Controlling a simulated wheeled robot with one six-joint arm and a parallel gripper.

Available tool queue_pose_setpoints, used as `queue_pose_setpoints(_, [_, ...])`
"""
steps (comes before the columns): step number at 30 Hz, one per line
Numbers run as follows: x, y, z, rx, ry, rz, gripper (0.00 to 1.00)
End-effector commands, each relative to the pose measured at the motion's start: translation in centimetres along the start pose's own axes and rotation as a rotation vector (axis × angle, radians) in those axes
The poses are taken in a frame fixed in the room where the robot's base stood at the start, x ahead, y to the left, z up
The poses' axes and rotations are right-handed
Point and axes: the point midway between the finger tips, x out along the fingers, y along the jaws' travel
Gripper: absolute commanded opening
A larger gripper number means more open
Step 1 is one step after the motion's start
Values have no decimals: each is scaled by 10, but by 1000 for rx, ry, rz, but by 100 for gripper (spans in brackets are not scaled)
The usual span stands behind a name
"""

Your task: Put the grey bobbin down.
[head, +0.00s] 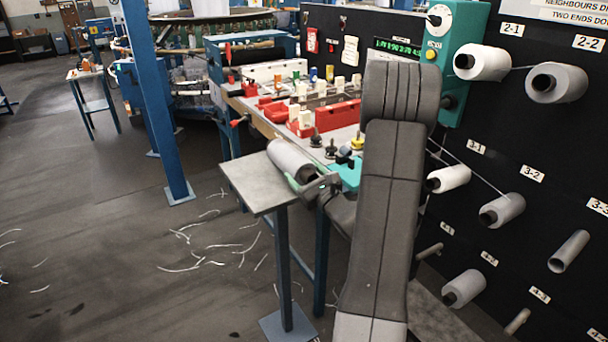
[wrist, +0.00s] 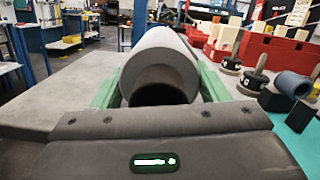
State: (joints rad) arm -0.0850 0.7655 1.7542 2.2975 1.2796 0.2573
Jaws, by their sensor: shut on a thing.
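The grey bobbin (head: 289,158) lies on its side at the small grey stand top (head: 252,185), left of my arm in the head view. My gripper (head: 306,183) is shut on it. In the wrist view the grey bobbin (wrist: 163,65) points away from me, its dark hollow end facing the camera. The green fingers of my gripper (wrist: 160,85) lie along both its sides. The grey stand top (wrist: 60,90) spreads to the left of it. I cannot tell whether the bobbin touches the surface.
A workbench with red bins (head: 340,115) and small weighted pegs (head: 331,148) stands just behind and right. A black creel board (head: 530,130) with several bobbins on pegs fills the right. A blue post (head: 160,100) stands left. The stand top's left part is bare.

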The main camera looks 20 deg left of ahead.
Motion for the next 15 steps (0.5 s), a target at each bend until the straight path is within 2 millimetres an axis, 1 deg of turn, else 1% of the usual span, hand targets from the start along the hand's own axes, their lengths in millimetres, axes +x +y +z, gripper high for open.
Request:
queue_pose_setpoints(8, [0, 0, 0, -2, -3, -1, 13])
queue_pose_setpoints(13, [-1, 1, -5, -2, -3, -1, 13])
queue_pose_setpoints(14, [-1, 1, -4, -1, -1, 0, 73])
queue_pose_setpoints(15, [-1, 1, -4, -1, -1, 0, 81])
